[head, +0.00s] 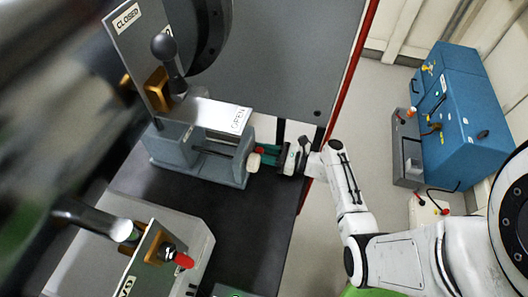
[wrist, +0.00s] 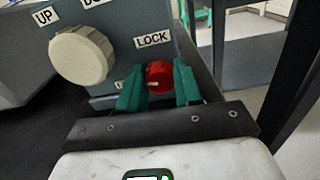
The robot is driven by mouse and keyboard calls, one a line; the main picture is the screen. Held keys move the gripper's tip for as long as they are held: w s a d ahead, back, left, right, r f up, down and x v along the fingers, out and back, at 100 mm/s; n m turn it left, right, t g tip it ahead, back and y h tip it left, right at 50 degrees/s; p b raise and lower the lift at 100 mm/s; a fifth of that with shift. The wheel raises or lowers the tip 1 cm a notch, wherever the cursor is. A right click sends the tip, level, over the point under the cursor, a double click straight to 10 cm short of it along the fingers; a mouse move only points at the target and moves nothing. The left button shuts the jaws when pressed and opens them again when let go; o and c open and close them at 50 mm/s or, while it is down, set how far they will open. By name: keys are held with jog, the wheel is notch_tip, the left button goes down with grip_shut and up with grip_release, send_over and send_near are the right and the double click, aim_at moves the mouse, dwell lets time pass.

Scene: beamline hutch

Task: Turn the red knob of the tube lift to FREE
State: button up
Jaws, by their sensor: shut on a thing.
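The tube lift (head: 168,150) is a grey frame on the dark table in the head view. Its end panel fills the upper part of the wrist view. The red knob (wrist: 159,71) sits there under a LOCK label (wrist: 154,39), with a small light mark low on its face. My gripper (wrist: 160,84) has its green fingers shut on the red knob, one on each side. In the head view my gripper (head: 270,156) reaches the lift from the right. A larger white knob (wrist: 81,55) is to the left, by an UP label. A lower label is mostly hidden by the left finger.
An upright plate marked CLOSED (head: 128,20) and a flat plate marked OPEN (head: 238,118) stand at the lift. A grey box with a red-tipped lever (head: 182,260) is nearer. A blue cabinet (head: 460,110) stands on the floor at right, beyond open floor.

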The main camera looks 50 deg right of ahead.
jog(key=shift+f+n, duration=0.1)
jog(key=shift+n, duration=0.4)
jog(key=shift+c, duration=0.3)
jog(key=shift+n+b, duration=0.55)
jog(key=shift+n, duration=0.45)
jog(key=o, duration=1)
jog(key=shift+s, duration=0.1)
jog(key=b+v, duration=0.1)
jog(key=v, duration=0.9)
jog(key=shift+s+d, duration=0.15)
jog(key=shift+s, duration=0.2)
